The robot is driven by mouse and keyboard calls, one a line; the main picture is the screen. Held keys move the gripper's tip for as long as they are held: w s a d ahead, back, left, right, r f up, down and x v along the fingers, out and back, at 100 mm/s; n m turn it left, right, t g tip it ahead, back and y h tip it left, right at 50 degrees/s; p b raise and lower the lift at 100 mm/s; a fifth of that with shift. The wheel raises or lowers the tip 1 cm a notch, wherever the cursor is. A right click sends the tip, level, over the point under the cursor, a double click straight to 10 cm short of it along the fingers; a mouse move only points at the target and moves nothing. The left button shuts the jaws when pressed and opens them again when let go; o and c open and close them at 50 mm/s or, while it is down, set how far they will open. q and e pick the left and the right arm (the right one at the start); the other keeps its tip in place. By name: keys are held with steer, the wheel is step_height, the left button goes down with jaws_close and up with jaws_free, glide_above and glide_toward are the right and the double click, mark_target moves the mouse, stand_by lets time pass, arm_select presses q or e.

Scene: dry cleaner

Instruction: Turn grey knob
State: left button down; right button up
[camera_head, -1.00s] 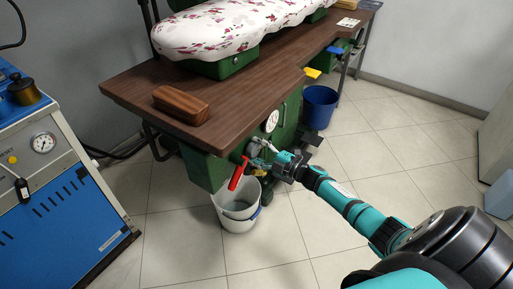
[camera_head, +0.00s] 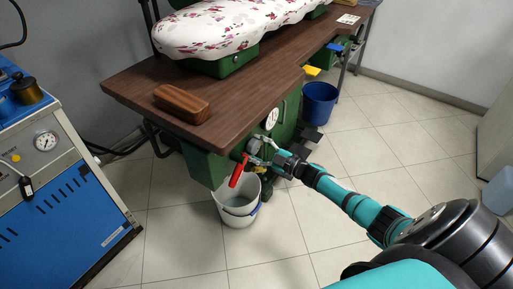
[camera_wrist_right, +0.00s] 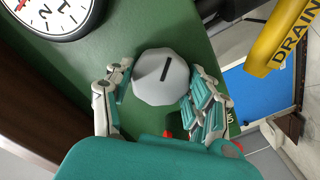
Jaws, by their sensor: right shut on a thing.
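The grey knob (camera_wrist_right: 161,77) is a faceted pale disc with a dark slot line on its face, seen in the right wrist view on a green panel. The line slants, its top leaning right. My right gripper (camera_wrist_right: 163,92) has a finger on each side of the knob and is shut on it. In the head view the gripper (camera_head: 267,154) is at the front of the green machine, with the knob (camera_head: 253,146) partly visible between its fingers. My left gripper is not in view.
A round gauge (camera_wrist_right: 50,12) sits beside the knob. A red lever (camera_head: 238,171) hangs just below, above a white bucket (camera_head: 240,215). A yellow handle marked DRAIN (camera_wrist_right: 275,40) juts out at the right of the wrist view. The wooden tabletop (camera_head: 240,100) overhangs the panel.

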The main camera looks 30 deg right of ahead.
steer(key=o, duration=1.2)
steer(key=shift+s, duration=0.15)
steer(key=v, duration=1.1)
steer(key=shift+s+d, duration=0.2)
steer(key=shift+s, duration=0.15)
steer(key=shift+f, duration=0.1)
